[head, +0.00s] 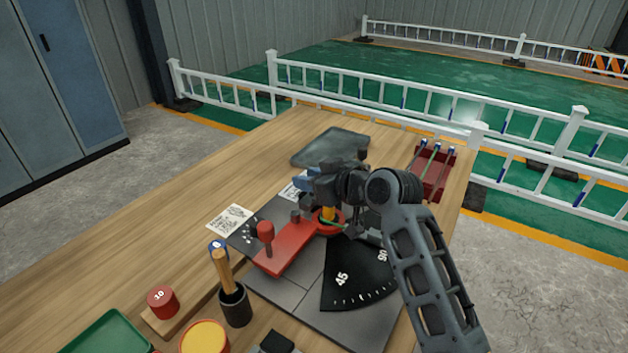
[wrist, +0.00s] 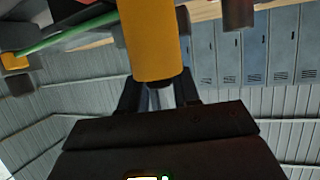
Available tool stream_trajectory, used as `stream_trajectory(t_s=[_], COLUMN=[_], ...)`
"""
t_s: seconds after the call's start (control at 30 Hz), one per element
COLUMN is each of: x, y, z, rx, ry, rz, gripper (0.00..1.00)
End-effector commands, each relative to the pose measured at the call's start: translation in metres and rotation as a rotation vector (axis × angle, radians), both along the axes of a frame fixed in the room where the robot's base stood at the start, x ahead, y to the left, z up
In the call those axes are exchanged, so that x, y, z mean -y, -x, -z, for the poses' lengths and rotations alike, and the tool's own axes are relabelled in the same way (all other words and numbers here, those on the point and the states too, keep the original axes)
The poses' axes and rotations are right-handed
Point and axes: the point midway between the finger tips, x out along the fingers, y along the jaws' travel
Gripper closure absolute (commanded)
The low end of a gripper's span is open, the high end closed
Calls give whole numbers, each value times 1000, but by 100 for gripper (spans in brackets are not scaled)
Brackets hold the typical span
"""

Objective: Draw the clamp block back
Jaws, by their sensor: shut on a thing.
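An upright yellow post (head: 328,213) stands by the red ring of the bending plate. In the wrist view the yellow post (wrist: 152,38) fills the top middle, right at the fingers. My gripper (head: 322,186) reaches in from the right and is shut on the post's end; the contact is partly hidden. Blue-grey blocks show around the gripper in the head view. I cannot tell which part is the clamp block. A green bar (wrist: 65,32) runs beside the post. A red lever (head: 290,250) with an upright red knob (head: 265,232) lies front left.
A black angle scale (head: 355,280) lies to the front right. A grey tray (head: 330,147) and a red rack (head: 433,172) stand behind. A dark cup (head: 234,305) with a wooden-handled tool stands in front. The left tabletop is largely clear.

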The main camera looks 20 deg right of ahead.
Motion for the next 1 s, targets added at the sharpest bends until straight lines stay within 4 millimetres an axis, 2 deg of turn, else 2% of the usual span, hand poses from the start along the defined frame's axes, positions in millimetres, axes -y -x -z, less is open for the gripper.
stream_trajectory(t_s=[0.03,0.23,0.53,1.0], x=[-2,-2,0,22], y=[-1,-1,3,60], z=[-1,-1,-3,-27], rx=[4,4,4,3], ry=[0,0,0,0], rz=[-3,-3,-2,-2], gripper=[67,49,49,49])
